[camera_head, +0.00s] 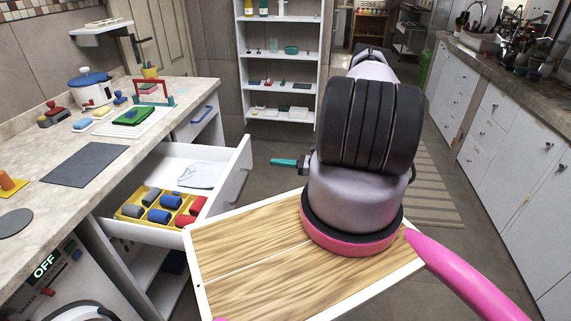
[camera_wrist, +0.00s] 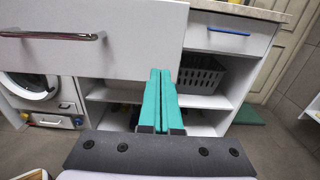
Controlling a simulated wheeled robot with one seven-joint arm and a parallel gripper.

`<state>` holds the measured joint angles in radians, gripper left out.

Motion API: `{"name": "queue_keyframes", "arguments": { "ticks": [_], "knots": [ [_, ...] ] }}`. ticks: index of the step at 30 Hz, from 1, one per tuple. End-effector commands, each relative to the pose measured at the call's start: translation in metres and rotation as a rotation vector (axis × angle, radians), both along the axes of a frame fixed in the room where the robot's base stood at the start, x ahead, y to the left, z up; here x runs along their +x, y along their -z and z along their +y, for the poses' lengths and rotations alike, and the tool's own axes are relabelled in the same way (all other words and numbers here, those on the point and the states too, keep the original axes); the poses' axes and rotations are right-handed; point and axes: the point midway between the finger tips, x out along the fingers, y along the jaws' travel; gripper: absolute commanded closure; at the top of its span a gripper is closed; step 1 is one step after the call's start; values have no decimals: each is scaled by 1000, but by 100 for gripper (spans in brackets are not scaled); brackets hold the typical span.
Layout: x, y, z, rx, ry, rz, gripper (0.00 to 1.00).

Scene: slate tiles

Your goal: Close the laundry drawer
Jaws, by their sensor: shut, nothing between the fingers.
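The open drawer (camera_head: 236,172) sticks out from under the counter at the left. It holds a yellow divided tray with red, blue and grey rolled items and a pale folded cloth. In the wrist view its white front (camera_wrist: 130,55) with a metal bar handle (camera_wrist: 50,36) fills the upper left. My gripper (camera_head: 283,162) is shut and empty, to the right of the drawer front with a small visible gap. In the wrist view its teal fingers (camera_wrist: 160,76) overlap the lower right part of the front; contact is not clear there.
A closed drawer with a blue handle (camera_head: 203,113) is farther along the counter (camera_head: 70,115). Open shelves with a grey basket (camera_wrist: 202,73) lie below it. A washing machine (camera_head: 60,285) stands at the near left. Floor is free between the counter and a white shelf unit (camera_head: 280,67).

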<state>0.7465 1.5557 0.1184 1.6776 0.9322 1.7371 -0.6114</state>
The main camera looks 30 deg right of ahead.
Motion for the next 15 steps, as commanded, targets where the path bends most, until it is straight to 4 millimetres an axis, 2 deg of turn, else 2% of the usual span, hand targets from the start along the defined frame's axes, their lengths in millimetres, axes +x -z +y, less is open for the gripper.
{"name": "queue_keyframes", "arguments": {
  "ticks": [1,6,15],
  "knots": [
    [7,0,11,0,-5,0,100],
    [27,0,39,-1,-4,0,100],
    [47,0,65,-1,-2,0,100]
  ]
}}
